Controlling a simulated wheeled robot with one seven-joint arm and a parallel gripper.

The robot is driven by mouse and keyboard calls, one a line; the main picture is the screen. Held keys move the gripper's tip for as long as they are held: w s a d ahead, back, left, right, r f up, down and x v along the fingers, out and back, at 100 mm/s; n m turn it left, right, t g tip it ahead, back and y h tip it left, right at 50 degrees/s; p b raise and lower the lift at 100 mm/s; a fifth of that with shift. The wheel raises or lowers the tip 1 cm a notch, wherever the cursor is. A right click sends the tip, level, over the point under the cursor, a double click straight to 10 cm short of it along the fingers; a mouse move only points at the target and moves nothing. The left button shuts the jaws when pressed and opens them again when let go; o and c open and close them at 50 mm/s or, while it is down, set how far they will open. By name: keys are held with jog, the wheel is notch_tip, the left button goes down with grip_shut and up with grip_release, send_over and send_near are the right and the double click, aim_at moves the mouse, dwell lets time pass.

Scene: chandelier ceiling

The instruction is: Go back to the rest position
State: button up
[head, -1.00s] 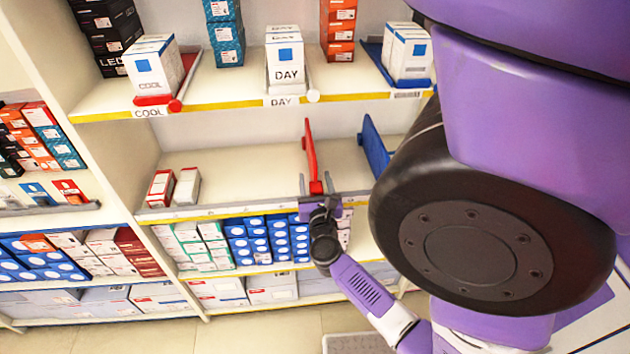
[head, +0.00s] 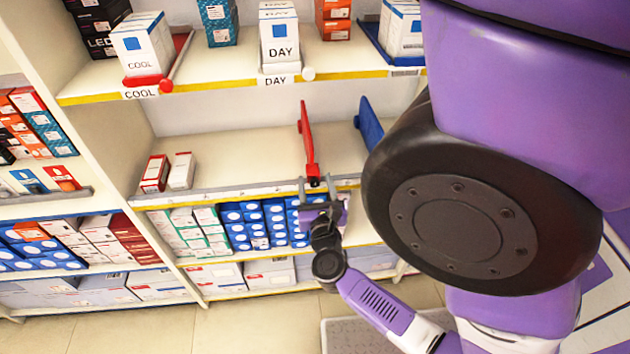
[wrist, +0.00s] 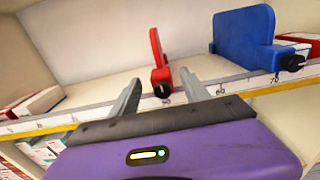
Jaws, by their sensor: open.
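My gripper (head: 316,188) is open and empty, in front of the middle shelf's front edge in the head view. I cannot tell from the views whether a finger touches the shelf edge.
The middle shelf (head: 235,160) is mostly bare, with two small boxes (head: 168,173) at its left. The shelf above holds COOL boxes (head: 143,43) and DAY boxes (head: 279,38). Packed boxes (head: 240,225) fill the shelf below. Open floor (head: 240,325) lies in front.

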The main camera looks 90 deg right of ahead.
dwell(0.4)
jog(key=w+a+r+n+t+y, duration=0.25)
jog(key=w+a+n+t, duration=0.2)
jog(key=a+n, duration=0.4)
jog(key=w+a+r+n+t+y, duration=0.25)
jog(key=a+n+t, duration=0.3)
jog(key=n, duration=0.55)
jog(key=w+a+r+n+t+y, duration=0.2)
jog(key=w+a+n+t+y, duration=0.15)
jog(key=a+n, duration=0.55)
jog(key=s+a+r+n+y, duration=0.2)
jog(key=a+n+y, duration=0.7)
jog(key=a+n, duration=0.6)
jog(key=n, duration=0.9)
jog(key=shift+s+a+n, duration=0.15)
jog(key=shift+s+n, duration=0.2)
jog(key=shift+r+y, duration=0.1)
jog(key=shift+y, duration=0.15)
